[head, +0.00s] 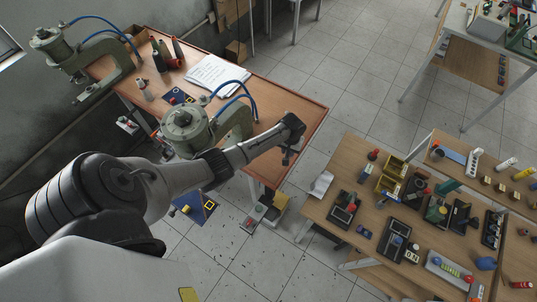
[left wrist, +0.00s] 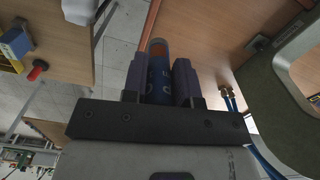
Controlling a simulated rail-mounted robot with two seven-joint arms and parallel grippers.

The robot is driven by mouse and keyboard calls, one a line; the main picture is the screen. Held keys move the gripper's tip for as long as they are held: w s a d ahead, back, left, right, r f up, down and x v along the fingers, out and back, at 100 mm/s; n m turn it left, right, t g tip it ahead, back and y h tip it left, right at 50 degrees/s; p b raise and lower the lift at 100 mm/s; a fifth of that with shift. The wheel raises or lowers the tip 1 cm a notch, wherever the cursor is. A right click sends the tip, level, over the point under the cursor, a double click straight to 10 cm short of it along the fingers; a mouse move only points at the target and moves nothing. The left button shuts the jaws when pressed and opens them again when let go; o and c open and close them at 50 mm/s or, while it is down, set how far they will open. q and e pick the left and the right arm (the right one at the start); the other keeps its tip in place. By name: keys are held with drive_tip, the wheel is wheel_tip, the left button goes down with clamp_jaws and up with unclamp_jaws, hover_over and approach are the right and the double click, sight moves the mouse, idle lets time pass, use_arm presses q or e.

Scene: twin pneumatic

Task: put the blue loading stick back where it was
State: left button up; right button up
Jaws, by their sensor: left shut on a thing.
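My left gripper (head: 287,152) is over the right edge of the press bench (head: 290,98) in the head view. In the left wrist view the left gripper (left wrist: 158,70) is shut on the blue loading stick (left wrist: 158,80), a blue cylinder with pale marks and a reddish end. The stick sits between the two dark fingers. In the head view I cannot make the stick out clearly. My right gripper is in neither view.
A lower-right bench (head: 320,212) holds yellow bins (head: 388,186) and several small devices. Tiled floor lies between the benches.

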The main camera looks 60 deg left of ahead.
use_arm(q)
drive_tip(key=s+a+f+b, duration=0.1)
drive_tip(key=a+f+b, duration=0.1)
drive_tip(key=f+b, duration=0.1)
drive_tip(key=s+a+f+b, duration=0.2)
drive_tip(key=a+f+b, duration=0.1)
drive_tip(key=b, duration=0.2)
drive_tip(key=s+a+f+b, duration=0.2)
drive_tip(key=a+f+b, duration=0.1)
drive_tip(key=f, duration=0.1)
drive_tip(key=shift+a+b, duration=0.2)
drive_tip(key=shift+b, duration=0.2)
drive_tip(key=shift+r, duration=0.15)
drive_tip(key=shift+f, duration=0.25)
drive_tip(key=o, duration=0.8)
drive_tip(key=shift+r, duration=0.15)
